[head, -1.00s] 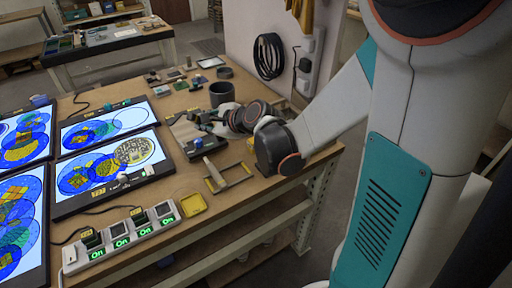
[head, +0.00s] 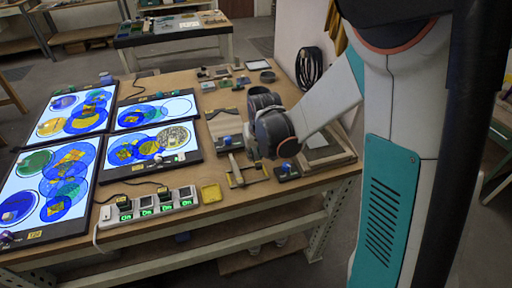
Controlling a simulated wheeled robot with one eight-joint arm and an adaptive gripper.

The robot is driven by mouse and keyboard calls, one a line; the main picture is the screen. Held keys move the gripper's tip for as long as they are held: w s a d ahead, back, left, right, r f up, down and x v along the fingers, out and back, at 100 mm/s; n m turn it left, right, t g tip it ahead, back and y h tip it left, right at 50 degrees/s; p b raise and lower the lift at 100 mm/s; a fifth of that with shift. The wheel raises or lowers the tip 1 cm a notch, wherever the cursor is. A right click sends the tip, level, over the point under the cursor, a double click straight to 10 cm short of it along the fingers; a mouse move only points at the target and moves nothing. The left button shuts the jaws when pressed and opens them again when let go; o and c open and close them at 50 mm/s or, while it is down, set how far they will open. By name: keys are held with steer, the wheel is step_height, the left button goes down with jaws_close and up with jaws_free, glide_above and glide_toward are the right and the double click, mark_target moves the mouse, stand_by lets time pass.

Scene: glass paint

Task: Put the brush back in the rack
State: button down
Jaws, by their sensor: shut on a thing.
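My gripper (head: 249,148) is over the right part of the bench, below and left of my dark wrist. Its fingers are mostly hidden by the wrist. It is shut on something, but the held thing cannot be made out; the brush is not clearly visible. Just below it, a low yellowish frame (head: 258,175) lies on the bench with a pale upright piece (head: 235,167) at its left end. This may be the rack, but I cannot tell for sure. The gripper appears close above the frame; contact cannot be told.
A grey tray (head: 217,121) with a blue-topped item (head: 228,141) lies left of my gripper. Another blue-topped item (head: 287,169) is right of the frame. Lit glass panels (head: 150,152) fill the left.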

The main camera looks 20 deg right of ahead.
steer(key=shift+d+f+n, duration=0.1)
steer(key=shift+d+n, duration=0.05)
steer(key=shift+n, duration=0.25)
steer(key=shift+f+b, duration=1.65)
steer(key=shift+f, duration=0.7)
steer(key=shift+f+b, duration=0.5)
steer(key=shift+b, duration=0.2)
steer(key=c, duration=1.4)
jaws_free()
steer(key=shift+r, duration=0.1)
